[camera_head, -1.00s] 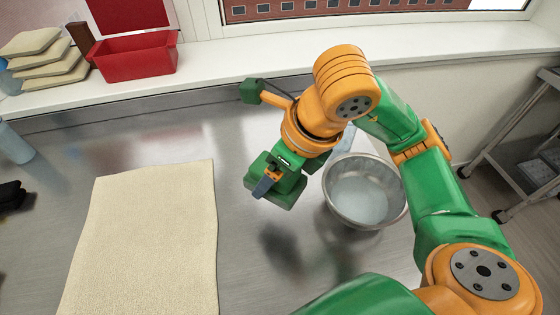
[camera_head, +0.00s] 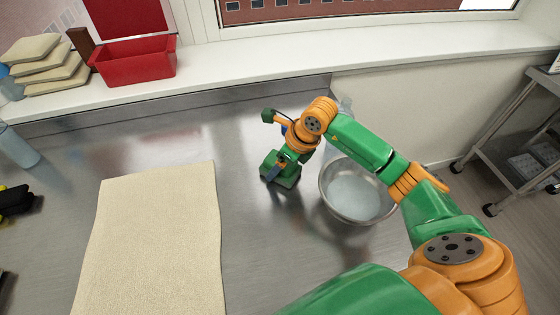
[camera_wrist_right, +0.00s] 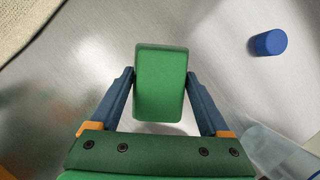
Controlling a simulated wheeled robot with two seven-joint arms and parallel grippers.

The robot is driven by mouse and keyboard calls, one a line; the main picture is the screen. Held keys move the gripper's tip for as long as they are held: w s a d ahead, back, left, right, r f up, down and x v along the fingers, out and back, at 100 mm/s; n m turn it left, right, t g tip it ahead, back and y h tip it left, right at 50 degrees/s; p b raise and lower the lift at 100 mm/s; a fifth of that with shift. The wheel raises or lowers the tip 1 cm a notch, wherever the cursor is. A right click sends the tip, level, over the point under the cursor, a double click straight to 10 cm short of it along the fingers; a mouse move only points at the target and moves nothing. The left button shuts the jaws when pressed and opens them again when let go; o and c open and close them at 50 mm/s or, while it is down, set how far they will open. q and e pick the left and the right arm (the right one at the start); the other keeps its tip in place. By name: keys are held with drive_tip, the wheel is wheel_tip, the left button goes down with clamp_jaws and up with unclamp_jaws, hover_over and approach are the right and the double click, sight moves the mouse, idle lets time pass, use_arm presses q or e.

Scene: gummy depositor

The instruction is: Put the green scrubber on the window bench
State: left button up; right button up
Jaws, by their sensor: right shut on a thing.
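The green scrubber (camera_wrist_right: 160,85) is a rounded green block, held upright between the two dark blue fingers of my right gripper (camera_wrist_right: 160,74). In the head view my right gripper (camera_head: 274,172) is over the steel table, left of the metal bowl. There the scrubber is hard to tell from the green gripper. The window bench (camera_head: 300,55) is the long white sill under the window, at the back beyond the table. My left gripper is not in view.
A red bin (camera_head: 135,60) and stacked beige cloths (camera_head: 50,65) occupy the bench's left part; its middle and right are clear. A metal bowl (camera_head: 357,190) and beige mat (camera_head: 150,240) are on the table. A blue cylinder (camera_wrist_right: 268,43) lies near the gripper.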

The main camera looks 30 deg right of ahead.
drive_tip(key=shift+f, duration=0.25)
drive_tip(key=o, duration=1.3)
drive_tip(key=shift+r, duration=0.1)
drive_tip(key=shift+r, duration=0.15)
drive_tip(key=shift+r, duration=0.3)
drive_tip(key=b+v, duration=0.1)
drive_tip(key=v, duration=1)
drive_tip(key=shift+s+r, duration=0.15)
drive_tip(key=shift+r, duration=0.1)
drive_tip(key=shift+d, duration=0.1)
